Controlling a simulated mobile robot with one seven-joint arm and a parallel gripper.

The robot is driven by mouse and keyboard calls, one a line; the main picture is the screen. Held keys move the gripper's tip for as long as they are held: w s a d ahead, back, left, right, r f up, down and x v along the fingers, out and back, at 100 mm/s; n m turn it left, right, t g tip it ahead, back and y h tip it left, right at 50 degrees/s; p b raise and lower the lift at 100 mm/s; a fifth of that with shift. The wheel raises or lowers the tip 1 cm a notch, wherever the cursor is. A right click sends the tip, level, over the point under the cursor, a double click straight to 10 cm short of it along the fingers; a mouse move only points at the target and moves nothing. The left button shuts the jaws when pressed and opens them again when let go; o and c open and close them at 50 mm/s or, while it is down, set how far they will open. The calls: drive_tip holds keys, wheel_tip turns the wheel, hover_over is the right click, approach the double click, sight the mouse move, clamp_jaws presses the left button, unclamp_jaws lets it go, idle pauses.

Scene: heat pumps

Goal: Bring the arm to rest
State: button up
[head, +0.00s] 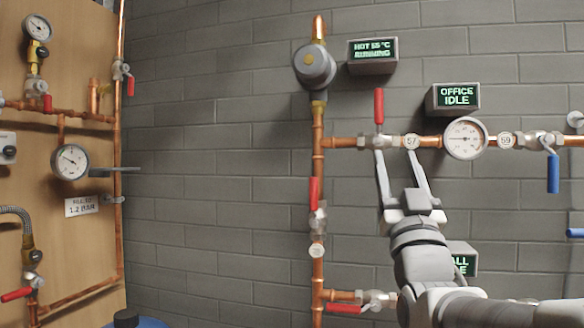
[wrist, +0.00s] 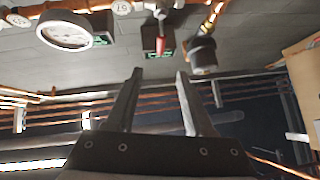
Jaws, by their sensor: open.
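My gripper (head: 397,156) is in front of the grey block wall, at the right of centre in the head view. Its two fingers point up and stand apart, with nothing between them. In the picture the fingertips lie just below the upper horizontal copper pipe, near the upright red valve handle (head: 379,106) and the round tag 57 (head: 411,141). I cannot tell whether they touch the pipe. In the wrist view the open gripper (wrist: 159,72) shows empty, with the red handle (wrist: 161,40) beyond the fingertips.
A dial gauge (head: 465,138) and a blue handle (head: 553,173) sit right of my gripper. A pump (head: 314,67) and a red handle (head: 313,194) are to the left. My arm partly covers a lower display (head: 463,258). The wall between the pipes and the wooden panel (head: 72,235) is bare.

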wheel_tip(320, 180, down, 17)
drive_tip(key=s+a+n+g+y, duration=0.1)
drive_tip(key=a+g+y, duration=0.2)
drive_tip(key=g, duration=0.7)
drive_tip(key=s+a+f+g, duration=0.3)
drive_tip(key=s+f+g, duration=0.7)
drive_tip(key=s+f, duration=0.85)
wheel_tip(320, 180, up, 21)
drive_tip(key=s+g+p, duration=0.1)
drive_tip(key=p, duration=2.1)
drive_tip(key=shift+s+d+n+y, duration=0.25)
drive_tip(key=shift+d+n+y, duration=0.05)
drive_tip(key=shift+y, duration=0.1)
